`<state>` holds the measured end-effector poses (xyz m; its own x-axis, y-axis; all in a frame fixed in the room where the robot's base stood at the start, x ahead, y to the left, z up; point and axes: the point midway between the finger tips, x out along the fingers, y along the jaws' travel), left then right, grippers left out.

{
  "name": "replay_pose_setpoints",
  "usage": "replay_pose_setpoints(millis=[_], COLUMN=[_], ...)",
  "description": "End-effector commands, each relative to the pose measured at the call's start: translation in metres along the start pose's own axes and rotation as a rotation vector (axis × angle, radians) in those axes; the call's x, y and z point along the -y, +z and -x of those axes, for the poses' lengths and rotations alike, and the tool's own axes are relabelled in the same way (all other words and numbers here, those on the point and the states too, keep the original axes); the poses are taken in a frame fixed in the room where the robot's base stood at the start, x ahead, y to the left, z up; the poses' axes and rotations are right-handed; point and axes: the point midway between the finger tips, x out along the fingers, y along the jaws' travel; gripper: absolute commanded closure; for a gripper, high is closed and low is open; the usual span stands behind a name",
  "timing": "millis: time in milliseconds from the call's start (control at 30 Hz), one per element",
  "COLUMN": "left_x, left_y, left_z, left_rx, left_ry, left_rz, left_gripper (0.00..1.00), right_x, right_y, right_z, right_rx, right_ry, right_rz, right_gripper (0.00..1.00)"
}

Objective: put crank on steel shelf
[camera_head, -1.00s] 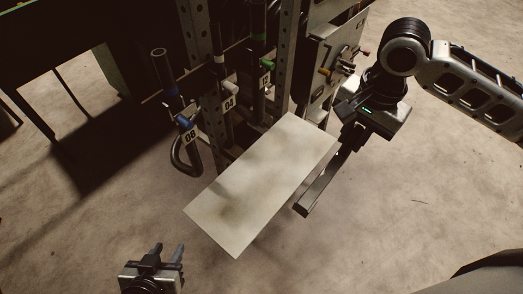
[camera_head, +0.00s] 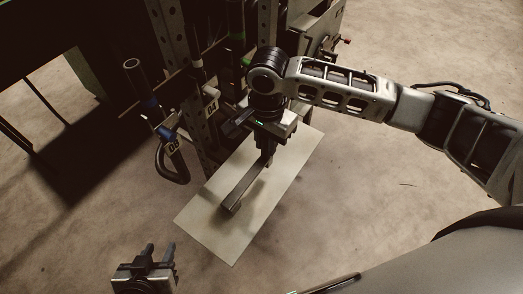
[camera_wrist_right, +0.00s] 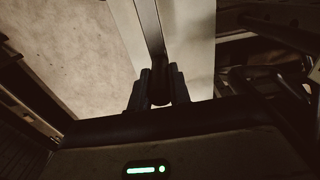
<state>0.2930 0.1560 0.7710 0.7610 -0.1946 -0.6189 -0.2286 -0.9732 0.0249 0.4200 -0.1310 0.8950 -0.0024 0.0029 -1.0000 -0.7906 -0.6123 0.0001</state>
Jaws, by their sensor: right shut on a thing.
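The crank (camera_head: 243,187) is a dark grey bar in the head view, with its free end towards the lower left. My right gripper (camera_head: 266,152) is shut on its upper end and points down. In the right wrist view the crank (camera_wrist_right: 150,38) runs up from between the fingers (camera_wrist_right: 160,88). The steel shelf (camera_head: 215,230) is a pale flat plate, and the crank is over its middle. I cannot tell whether the crank touches it. My left gripper (camera_head: 158,254) is at the lower left, open and empty, away from the shelf.
A dark rack with perforated posts (camera_head: 172,40) stands behind the shelf. A panel with small knobs (camera_head: 318,32) is at the back right. The floor to the right is clear.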

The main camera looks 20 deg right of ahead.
Motion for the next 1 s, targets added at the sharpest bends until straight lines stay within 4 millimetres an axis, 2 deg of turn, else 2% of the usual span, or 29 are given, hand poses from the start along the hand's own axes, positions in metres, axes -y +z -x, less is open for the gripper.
replay_pose_setpoints(millis=[167, 400, 600, 633, 700, 1000], left_x=[0.001, 0.001, 0.001, 0.001, 0.001, 0.001], left_y=[-0.002, -0.005, -0.004, -0.004, -0.004, -0.003], left_z=[-0.001, 0.001, 0.0, 0.0, 0.0, 0.0], left_rx=[-0.005, -0.005, -0.005, -0.004, -0.004, -0.003], left_ry=[-0.001, -0.001, -0.001, -0.001, -0.002, -0.002], left_rz=[-0.001, -0.001, -0.001, -0.001, -0.001, -0.001], left_gripper=[0.64, 0.64, 0.64, 0.64, 0.64, 0.64], right_x=[0.01, 0.01, 0.009, 0.009, 0.009, 0.009], right_y=[0.006, 0.005, 0.005, 0.005, 0.005, 0.005], right_z=[-0.012, -0.04, -0.042, -0.043, -0.043, -0.042], right_rx=[-0.001, 0.0, 0.0, -0.001, -0.001, 0.0], right_ry=[-0.002, -0.002, -0.003, 0.0, 0.0, -0.001], right_rz=[0.001, -0.001, 0.0, 0.0, 0.0, -0.001], right_gripper=[1.0, 1.0, 1.0, 0.78, 0.59, 0.59])
